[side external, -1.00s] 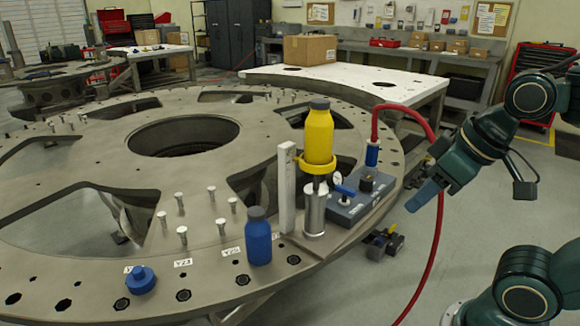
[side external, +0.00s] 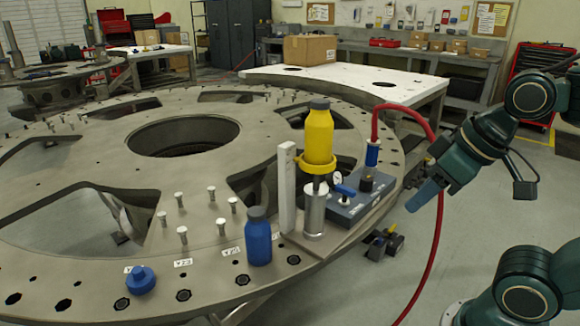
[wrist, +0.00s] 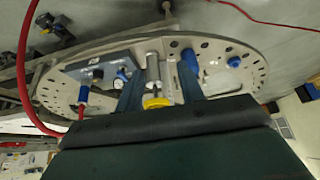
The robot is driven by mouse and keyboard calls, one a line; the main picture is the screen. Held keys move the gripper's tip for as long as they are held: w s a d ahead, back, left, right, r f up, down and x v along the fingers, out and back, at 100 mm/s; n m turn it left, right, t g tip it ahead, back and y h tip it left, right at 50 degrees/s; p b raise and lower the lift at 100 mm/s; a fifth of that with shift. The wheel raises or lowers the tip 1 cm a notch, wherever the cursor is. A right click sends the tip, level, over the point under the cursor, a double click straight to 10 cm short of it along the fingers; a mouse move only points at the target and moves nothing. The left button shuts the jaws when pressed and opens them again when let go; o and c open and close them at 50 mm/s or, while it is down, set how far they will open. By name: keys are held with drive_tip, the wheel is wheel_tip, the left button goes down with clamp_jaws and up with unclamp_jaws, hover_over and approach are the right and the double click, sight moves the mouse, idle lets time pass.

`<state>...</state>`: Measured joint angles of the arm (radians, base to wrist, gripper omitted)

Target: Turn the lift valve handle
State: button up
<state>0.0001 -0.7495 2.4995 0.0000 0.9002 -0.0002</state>
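The lift valve handle (side external: 345,190) is a small blue lever on top of a grey valve box (side external: 352,209) at the near right edge of the turret plate. In the wrist view the handle (wrist: 122,74) shows as a small blue shape beside the left finger, partly hidden. My gripper (side external: 426,195) hangs in the air to the right of the box, apart from the handle. In the wrist view my gripper (wrist: 158,72) has its two fingers spread, with nothing held between them.
A yellow bottle (side external: 319,138) stands on a metal cylinder (side external: 315,209) left of the box, beside an upright bar (side external: 287,188). A blue bottle (side external: 257,238) stands nearby. A red hose (side external: 437,225) loops from the box's blue fitting (side external: 372,153) past my gripper.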

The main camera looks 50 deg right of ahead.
drive_tip(key=shift+w+r, duration=0.1)
drive_tip(key=g, duration=0.6)
hover_over(346, 188)
wheel_tip(346, 188, down, 3)
drive_tip(key=shift+r, duration=0.1)
drive_tip(key=shift+f, duration=6.85)
drive_tip(key=shift+c, duration=0.5)
